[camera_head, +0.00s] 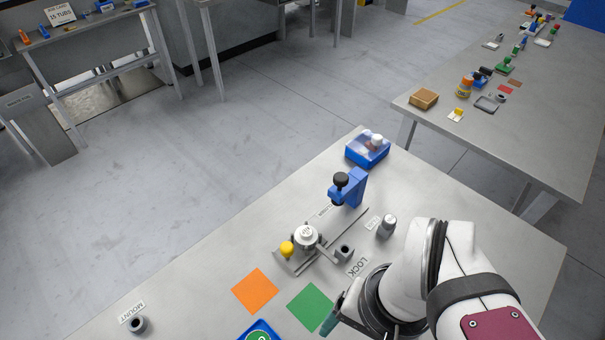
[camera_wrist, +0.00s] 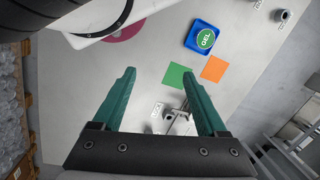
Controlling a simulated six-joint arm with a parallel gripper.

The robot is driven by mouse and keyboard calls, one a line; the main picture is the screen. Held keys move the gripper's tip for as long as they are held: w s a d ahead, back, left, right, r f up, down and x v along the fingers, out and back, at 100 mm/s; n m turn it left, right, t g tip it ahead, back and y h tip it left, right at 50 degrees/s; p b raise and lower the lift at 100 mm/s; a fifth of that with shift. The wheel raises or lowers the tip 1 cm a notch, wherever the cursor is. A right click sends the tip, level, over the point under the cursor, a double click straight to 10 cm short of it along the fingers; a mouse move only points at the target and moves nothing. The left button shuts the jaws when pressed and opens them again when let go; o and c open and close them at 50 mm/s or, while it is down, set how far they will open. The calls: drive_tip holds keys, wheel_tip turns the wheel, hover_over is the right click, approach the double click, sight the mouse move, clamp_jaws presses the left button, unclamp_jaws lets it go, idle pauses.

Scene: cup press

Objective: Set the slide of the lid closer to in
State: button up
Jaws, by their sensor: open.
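The lid closer (camera_head: 318,243) stands on the near table as a metal rail. A yellow knob (camera_head: 287,249) is at its left end, with a round white part (camera_head: 306,234) beside it. A blue press head with a black knob (camera_head: 341,180) stands at the rail's far right end, apart from the white part. In the wrist view, part of the closer (camera_wrist: 182,122) shows between my fingers, mostly hidden. My gripper (camera_wrist: 158,73) is open and empty, its teal fingers spread. In the head view my arm hides most of it, right of the green square.
A grey socket (camera_head: 345,252) beside a LOCK label and a grey cylinder (camera_head: 386,228) stand near the closer. Orange (camera_head: 255,291) and green (camera_head: 310,306) squares lie in front. A blue bin (camera_head: 367,151) is behind; a blue tray (camera_wrist: 190,39) holds a green GEL disc.

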idle(0.4)
drive_tip(key=shift+w, duration=0.1)
drive_tip(key=shift+c, duration=0.6)
drive_tip(key=n+h, duration=0.2)
drive_tip(key=n, duration=0.9)
hover_over(287, 246)
wheel_tip(287, 246, down, 17)
drive_tip(key=shift+r, duration=0.2)
drive_tip(key=shift+c, duration=0.2)
clamp_jaws()
